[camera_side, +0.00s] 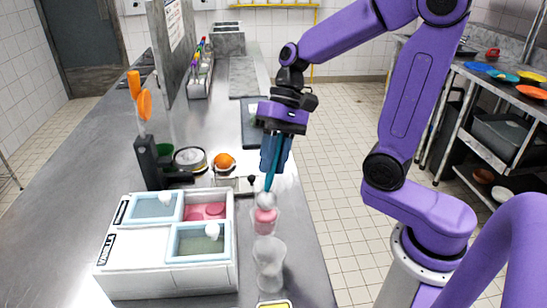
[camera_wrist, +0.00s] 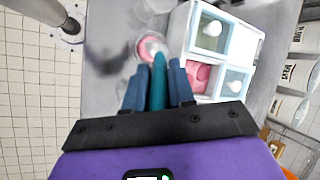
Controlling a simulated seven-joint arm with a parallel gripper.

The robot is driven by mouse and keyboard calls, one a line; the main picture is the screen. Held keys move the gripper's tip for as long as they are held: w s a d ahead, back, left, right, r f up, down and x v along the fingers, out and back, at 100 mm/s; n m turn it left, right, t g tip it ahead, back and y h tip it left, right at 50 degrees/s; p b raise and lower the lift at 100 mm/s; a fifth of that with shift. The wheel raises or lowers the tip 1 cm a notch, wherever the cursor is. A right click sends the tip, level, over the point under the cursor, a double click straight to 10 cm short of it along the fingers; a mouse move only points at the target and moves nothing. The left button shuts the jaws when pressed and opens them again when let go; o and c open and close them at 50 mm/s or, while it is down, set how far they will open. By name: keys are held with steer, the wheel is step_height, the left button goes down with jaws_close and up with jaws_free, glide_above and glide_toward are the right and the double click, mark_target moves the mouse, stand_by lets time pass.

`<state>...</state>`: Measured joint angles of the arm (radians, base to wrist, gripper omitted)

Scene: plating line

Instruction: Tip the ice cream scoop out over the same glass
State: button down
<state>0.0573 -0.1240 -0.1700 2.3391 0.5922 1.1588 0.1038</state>
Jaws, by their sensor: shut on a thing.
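My gripper (camera_side: 273,155) is shut on the teal handle of the ice cream scoop (camera_side: 270,181), which points down with its pale metal head at the mouth of a glass (camera_side: 265,222). Pink shows in this glass, just below the scoop head; I cannot tell whether the head touches it. In the wrist view the teal scoop handle (camera_wrist: 158,82) lies between my blue fingers, and the glass with pink (camera_wrist: 148,46) is just beyond the tip. The scoop's bowl and what it holds are mostly hidden there. A second clear glass (camera_side: 269,265) stands nearer the side camera and looks empty.
A white ice cream box (camera_side: 170,276) stands left of the glasses, with an open pink compartment (camera_side: 205,212) and knobbed lids on others. An orange (camera_side: 223,162), a round tin and a dark holder with orange utensils (camera_side: 148,163) stand behind. The counter edge is close right.

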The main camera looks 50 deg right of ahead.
steer(key=shift+r, duration=3)
